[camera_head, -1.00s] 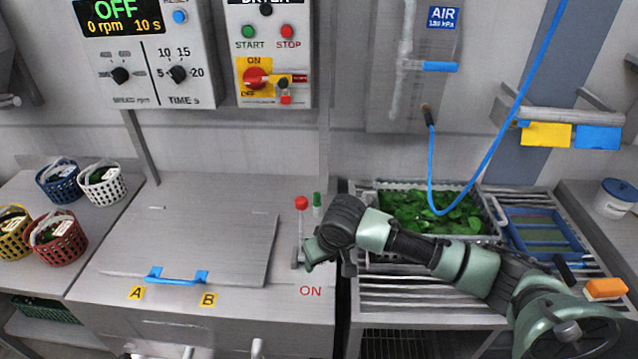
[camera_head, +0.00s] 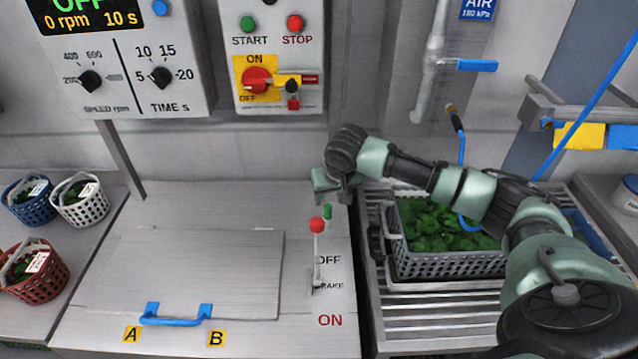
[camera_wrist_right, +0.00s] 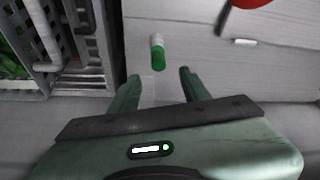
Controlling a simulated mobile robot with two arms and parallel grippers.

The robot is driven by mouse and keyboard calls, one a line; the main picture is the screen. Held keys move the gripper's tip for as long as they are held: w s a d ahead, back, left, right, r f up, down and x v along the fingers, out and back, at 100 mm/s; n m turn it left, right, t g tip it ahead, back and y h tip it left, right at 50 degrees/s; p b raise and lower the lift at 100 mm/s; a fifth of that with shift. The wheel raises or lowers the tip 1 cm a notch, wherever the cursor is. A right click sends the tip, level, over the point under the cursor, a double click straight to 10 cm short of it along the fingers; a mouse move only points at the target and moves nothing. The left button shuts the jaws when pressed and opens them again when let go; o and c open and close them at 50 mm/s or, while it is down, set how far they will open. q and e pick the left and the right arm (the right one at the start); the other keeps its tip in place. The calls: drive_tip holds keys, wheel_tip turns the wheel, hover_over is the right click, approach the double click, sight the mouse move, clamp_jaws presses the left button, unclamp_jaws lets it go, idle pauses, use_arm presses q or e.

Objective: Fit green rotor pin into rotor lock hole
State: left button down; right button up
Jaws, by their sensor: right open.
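In the right wrist view the pin (camera_wrist_right: 157,54) shows a green part and a whitish end. My right gripper (camera_head: 323,182) is above and behind the pin in the head view. In the wrist view my right gripper (camera_wrist_right: 159,76) is open and empty, with the pin just beyond the gap between its fingertips, apparently not touching them. I cannot make out the rotor lock hole. My left gripper is not in view.
A closed lid with a blue handle (camera_head: 177,315) lies left of the lever. A grey basket of greens (camera_head: 455,265) stands on the slatted rack (camera_head: 425,320) at right. Small baskets stand at far left. The dryer panel (camera_head: 275,95) is on the wall behind.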

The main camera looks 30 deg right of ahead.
sight(328, 206)
drive_tip(key=x, duration=0.2)
drive_tip(key=p+x, duration=0.1)
drive_tip(key=x, duration=0.1)
drive_tip(key=shift+s+f, duration=0.2)
drive_tip(key=shift+s, duration=0.05)
drive_tip(key=shift+x, duration=1.15)
drive_tip(key=shift+w+d+f, duration=0.1)
drive_tip(key=shift+w+f, duration=0.1)
drive_tip(key=shift+f, duration=0.1)
clamp_jaws()
use_arm(q)
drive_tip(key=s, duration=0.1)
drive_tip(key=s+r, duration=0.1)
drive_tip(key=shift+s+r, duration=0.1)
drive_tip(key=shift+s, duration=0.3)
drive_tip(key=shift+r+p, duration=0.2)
drive_tip(key=shift+p, duration=0.1)
use_arm(e)
drive_tip(key=shift+r, duration=0.25)
